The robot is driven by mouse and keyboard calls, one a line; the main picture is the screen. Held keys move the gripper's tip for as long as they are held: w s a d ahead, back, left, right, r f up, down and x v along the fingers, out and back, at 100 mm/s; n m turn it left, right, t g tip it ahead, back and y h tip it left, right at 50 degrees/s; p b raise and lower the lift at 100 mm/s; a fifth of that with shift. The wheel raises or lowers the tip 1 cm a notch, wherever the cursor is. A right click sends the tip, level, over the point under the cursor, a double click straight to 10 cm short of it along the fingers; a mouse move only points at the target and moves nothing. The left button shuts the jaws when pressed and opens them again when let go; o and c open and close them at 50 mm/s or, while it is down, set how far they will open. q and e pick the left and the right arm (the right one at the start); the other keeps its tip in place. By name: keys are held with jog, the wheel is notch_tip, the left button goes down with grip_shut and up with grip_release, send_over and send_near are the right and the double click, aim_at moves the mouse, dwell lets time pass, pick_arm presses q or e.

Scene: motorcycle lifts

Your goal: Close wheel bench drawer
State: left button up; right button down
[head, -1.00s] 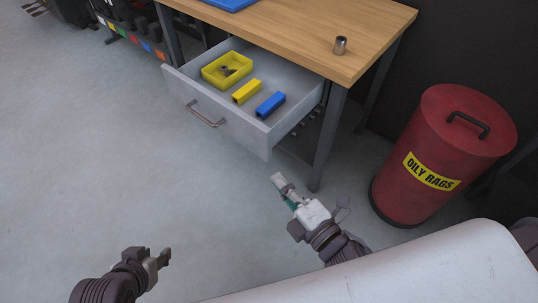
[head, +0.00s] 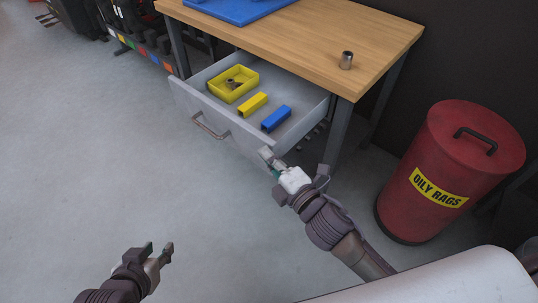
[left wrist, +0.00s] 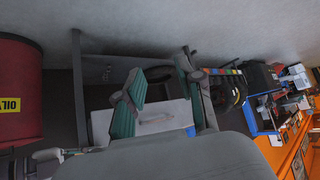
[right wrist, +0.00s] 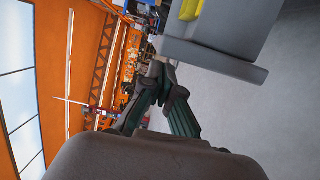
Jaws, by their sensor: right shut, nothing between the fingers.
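The wheel bench (head: 300,40) has a wooden top. Its light grey drawer (head: 215,118) stands pulled out below it, with a metal bar handle (head: 208,127) on the front. My right gripper (head: 266,155) is shut and empty, close to the right end of the drawer front; I cannot tell if it touches. In the right wrist view, its closed fingers (right wrist: 157,75) are just below the grey drawer front (right wrist: 225,55). My left gripper (head: 160,251) is open and empty, low over the floor in front of the bench. The drawer front (left wrist: 152,118) shows between its fingers (left wrist: 158,82) in the left wrist view.
The drawer holds a yellow bin (head: 246,90), a yellow block (head: 253,104) and a blue block (head: 276,118). A red oily rags can (head: 425,205) stands at right. Floor at left is clear.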

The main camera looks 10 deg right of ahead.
aim_at(323, 106)
jog(key=shift+w+d, duration=0.15)
jog(key=shift+d, duration=0.1)
